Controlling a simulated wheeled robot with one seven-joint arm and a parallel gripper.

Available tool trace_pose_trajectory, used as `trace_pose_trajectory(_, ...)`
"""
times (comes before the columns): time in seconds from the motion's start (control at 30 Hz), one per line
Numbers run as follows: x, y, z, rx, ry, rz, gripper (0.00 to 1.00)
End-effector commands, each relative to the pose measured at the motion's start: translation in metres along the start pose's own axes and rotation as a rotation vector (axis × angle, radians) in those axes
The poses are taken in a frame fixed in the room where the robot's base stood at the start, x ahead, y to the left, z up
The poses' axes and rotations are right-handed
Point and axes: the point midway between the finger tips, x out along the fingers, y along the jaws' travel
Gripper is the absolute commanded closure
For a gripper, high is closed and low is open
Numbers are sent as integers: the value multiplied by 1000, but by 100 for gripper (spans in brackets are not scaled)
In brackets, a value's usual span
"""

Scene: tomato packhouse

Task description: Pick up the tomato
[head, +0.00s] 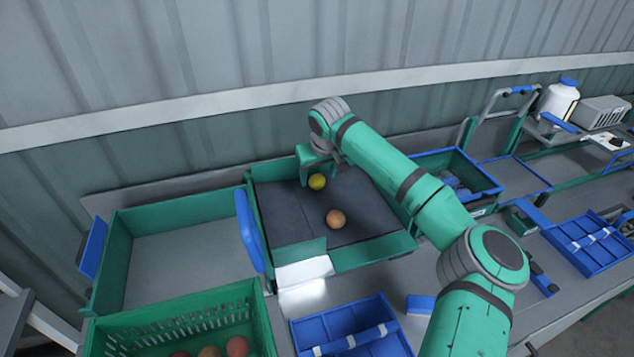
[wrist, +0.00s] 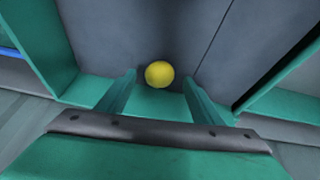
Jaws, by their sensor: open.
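A round yellow tomato (head: 317,182) lies on the dark surface of a green-walled bay (head: 372,255), close to the back. In the wrist view the yellow tomato (wrist: 159,74) sits centred in line with the gap between my fingers. My gripper (head: 316,176) is open and points down at it, with nothing held. In the wrist view my gripper (wrist: 159,84) has a finger on each side, and no contact with the tomato shows. I cannot tell the exact height of the fingertips. A second, orange tomato (head: 336,218) lies nearer the front of the same dark surface.
An empty green-walled grey bay (head: 190,250) is at left, beside a blue paddle (head: 249,232). A green crate (head: 190,325) with several red tomatoes stands in front. Blue trays (head: 352,328) are at front and right. A corrugated wall stands behind.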

Motion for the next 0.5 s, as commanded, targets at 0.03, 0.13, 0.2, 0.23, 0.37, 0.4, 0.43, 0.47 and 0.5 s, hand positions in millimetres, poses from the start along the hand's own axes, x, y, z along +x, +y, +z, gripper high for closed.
trace_pose_trajectory(0.03,6,0,1,0,-1,3,40)
trace_pose_trajectory(0.13,18,0,0,1,-1,2,40)
trace_pose_trajectory(0.2,23,0,0,1,0,1,40)
trace_pose_trajectory(0.23,24,0,0,1,0,1,40)
trace_pose_trajectory(0.37,26,0,0,1,0,0,40)
trace_pose_trajectory(0.4,26,0,0,1,0,0,40)
trace_pose_trajectory(0.43,25,0,0,1,0,0,40)
trace_pose_trajectory(0.47,25,0,0,1,0,0,40)
trace_pose_trajectory(0.5,25,0,0,1,0,0,47)
